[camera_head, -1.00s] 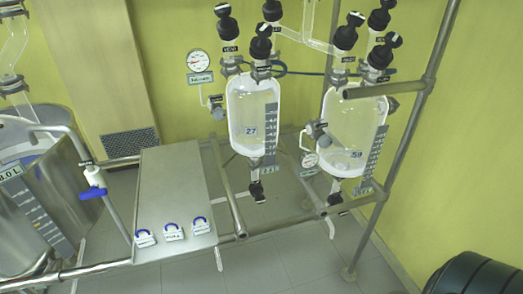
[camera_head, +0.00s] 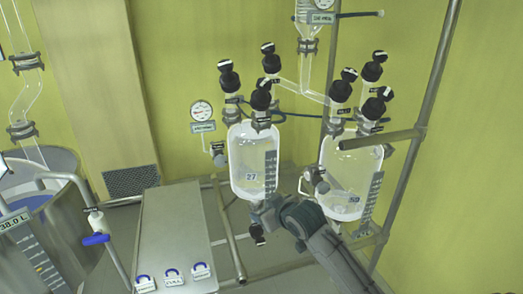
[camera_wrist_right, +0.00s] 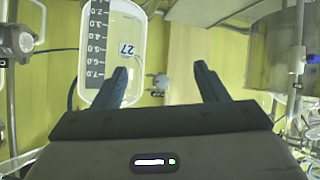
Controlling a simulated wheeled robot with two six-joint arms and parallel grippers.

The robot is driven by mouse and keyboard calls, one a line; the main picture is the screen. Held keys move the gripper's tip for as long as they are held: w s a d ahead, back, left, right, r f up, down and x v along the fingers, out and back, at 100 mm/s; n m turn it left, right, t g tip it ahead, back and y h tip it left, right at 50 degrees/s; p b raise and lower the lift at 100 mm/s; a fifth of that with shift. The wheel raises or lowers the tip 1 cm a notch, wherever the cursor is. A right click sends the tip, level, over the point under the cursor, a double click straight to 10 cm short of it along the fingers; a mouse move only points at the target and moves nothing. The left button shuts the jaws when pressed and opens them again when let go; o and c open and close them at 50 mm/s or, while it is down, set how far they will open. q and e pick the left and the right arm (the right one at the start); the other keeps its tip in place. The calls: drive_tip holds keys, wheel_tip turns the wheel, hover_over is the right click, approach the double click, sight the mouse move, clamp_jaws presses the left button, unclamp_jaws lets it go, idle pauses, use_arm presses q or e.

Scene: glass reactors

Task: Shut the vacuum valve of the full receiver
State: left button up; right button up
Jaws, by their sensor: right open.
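The left glass receiver (camera_head: 240,150), marked 27, and the right glass receiver (camera_head: 340,155), marked 59, hang side by side. Both look pale, and I cannot tell their fill levels. Black-knobbed valves stand above them: a left one (camera_head: 228,78) and a front one (camera_head: 261,97) on receiver 27, and several including a front one (camera_head: 375,104) on receiver 59. The valve labels are too small to read. My right gripper (camera_head: 262,212) is in front of the lower end of receiver 27. In the wrist view, its fingers (camera_wrist_right: 160,82) are apart and empty, with receiver 27 (camera_wrist_right: 125,28) beyond.
A round gauge (camera_head: 202,112) is on the wall left of receiver 27. Metal frame bars (camera_head: 408,170) stand at the right.

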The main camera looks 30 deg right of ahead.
drive_tip(key=w+d+r+t, duration=0.25)
drive_tip(key=w+r, duration=0.25)
drive_tip(key=r, duration=0.4)
drive_tip(key=w+d+r+t, duration=0.1)
drive_tip(key=w+d+r, duration=0.35)
drive_tip(key=r, duration=0.35)
drive_tip(key=m+t, duration=0.1)
drive_tip(key=t, duration=0.2)
approach(261, 83)
drive_tip(key=w+d, duration=0.1)
drive_tip(key=w, duration=0.1)
drive_tip(key=w+p, duration=0.2)
drive_tip(key=w, duration=0.1)
drive_tip(key=w+p, duration=0.1)
drive_tip(key=w, duration=0.2)
drive_tip(key=w+p, duration=0.2)
drive_tip(key=w, duration=0.1)
drive_tip(key=shift+d+p, duration=0.25)
drive_tip(key=shift+p, duration=0.1)
drive_tip(key=shift+w+f, duration=0.2)
drive_tip(key=shift+w, duration=0.4)
drive_tip(key=c, duration=1)
drive_tip(key=shift+h, duration=0.4)
drive_tip(key=shift+f+m+h, duration=0.1)
drive_tip(key=shift+m+h, duration=0.2)
drive_tip(key=shift+m, duration=0.1)
